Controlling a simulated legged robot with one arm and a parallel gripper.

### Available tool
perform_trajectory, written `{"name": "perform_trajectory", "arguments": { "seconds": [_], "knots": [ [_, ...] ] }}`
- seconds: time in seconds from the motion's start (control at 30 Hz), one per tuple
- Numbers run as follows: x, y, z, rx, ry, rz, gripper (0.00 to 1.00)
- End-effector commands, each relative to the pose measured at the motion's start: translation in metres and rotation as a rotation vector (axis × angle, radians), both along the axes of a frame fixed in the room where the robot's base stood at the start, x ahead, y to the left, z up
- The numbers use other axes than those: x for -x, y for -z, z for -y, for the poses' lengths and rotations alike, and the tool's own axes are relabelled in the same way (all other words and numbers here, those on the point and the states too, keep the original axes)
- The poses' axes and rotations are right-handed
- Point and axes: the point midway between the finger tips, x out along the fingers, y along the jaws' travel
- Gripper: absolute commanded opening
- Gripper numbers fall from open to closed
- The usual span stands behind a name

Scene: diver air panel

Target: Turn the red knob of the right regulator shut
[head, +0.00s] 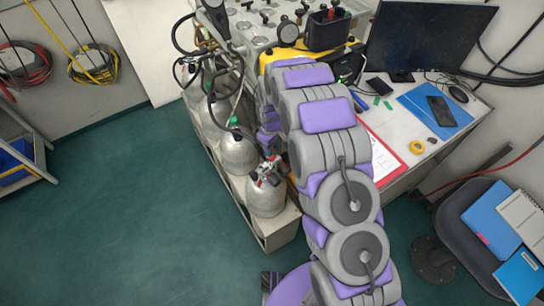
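Several grey gas cylinders stand in a row in a low rack left of my arm. The nearest cylinder (266,198) has a metal regulator (268,174) with red parts on top; it is too small to tell the red knob's position. My arm rises from the bottom, bends over near the panel and comes down on its left side. My gripper (273,160) is mostly hidden behind my arm, close to this regulator. I cannot tell whether it touches it or how its fingers stand.
Another cylinder (238,154) with a green knob (234,121) stands behind. Black hoses (212,82) run to the gauge panel (262,28). A desk with a monitor (428,38) and a red clipboard (383,160) is on the right. A chair (455,222) stands at lower right.

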Motion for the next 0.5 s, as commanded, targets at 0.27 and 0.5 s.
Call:
{"name": "perform_trajectory", "arguments": {
  "seconds": [0.27, 0.5],
  "knots": [
    [0.0, 0.048, 0.0, 0.0, 0.0, -0.001, 0.33],
    [0.0, 0.054, 0.0, -0.001, 0.0, 0.001, 0.33]
  ]
}}
